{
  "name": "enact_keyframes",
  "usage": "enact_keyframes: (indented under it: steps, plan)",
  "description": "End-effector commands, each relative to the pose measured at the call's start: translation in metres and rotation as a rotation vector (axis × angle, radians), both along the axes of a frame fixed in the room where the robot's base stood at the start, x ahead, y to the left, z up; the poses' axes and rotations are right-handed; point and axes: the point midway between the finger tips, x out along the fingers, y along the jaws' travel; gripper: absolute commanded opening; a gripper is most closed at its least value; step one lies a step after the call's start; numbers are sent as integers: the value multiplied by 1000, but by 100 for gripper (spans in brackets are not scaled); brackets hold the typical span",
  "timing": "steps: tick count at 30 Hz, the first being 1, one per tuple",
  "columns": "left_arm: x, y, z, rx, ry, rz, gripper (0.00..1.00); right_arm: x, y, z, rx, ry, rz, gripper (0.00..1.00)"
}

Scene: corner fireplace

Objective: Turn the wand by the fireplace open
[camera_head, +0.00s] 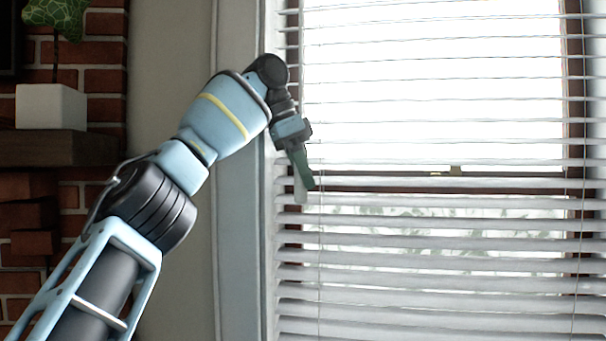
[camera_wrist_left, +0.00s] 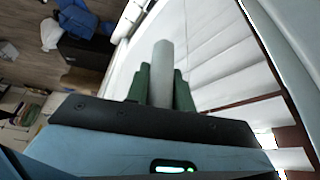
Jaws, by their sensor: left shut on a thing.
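The wand (camera_wrist_left: 162,66) is a pale, slim rod that shows in the left wrist view between the two green fingers of my left gripper (camera_wrist_left: 160,85). In the head view the lower end of the wand (camera_head: 300,192) hangs beside the fingertips, in front of the left edge of the window blinds (camera_head: 430,270). My left gripper (camera_head: 302,170) is shut on the wand and points downward. The upper part of the wand is hidden behind my gripper and wrist. The blinds' slats look tilted open, with bright light and some foliage showing between them. My right gripper is not in view.
The white window frame (camera_head: 240,170) stands just left of the blinds. Further left are a brick wall (camera_head: 105,80) and a mantel (camera_head: 60,148) with a white planter (camera_head: 50,106) on it.

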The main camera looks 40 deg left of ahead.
Motion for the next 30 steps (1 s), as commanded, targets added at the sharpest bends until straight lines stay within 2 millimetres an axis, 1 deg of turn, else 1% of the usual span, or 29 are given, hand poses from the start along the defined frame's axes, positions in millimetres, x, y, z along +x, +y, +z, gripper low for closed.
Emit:
enact_keyframes:
  steps: [6, 12, 27, 28, 30]
  plan:
    - [-1, 0, 1, 2, -1, -112, 1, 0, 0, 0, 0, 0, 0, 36]
    - [-1, 0, 1, 1, -1, -167, 1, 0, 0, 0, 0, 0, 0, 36]
    - [-1, -1, 0, 2, 1, -188, 1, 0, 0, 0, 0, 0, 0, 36]
    - [-1, -1, 0, 2, 1, -188, 25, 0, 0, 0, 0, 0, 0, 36]
    - [-1, -1, 0, 2, 1, -188, 34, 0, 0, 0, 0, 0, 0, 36]
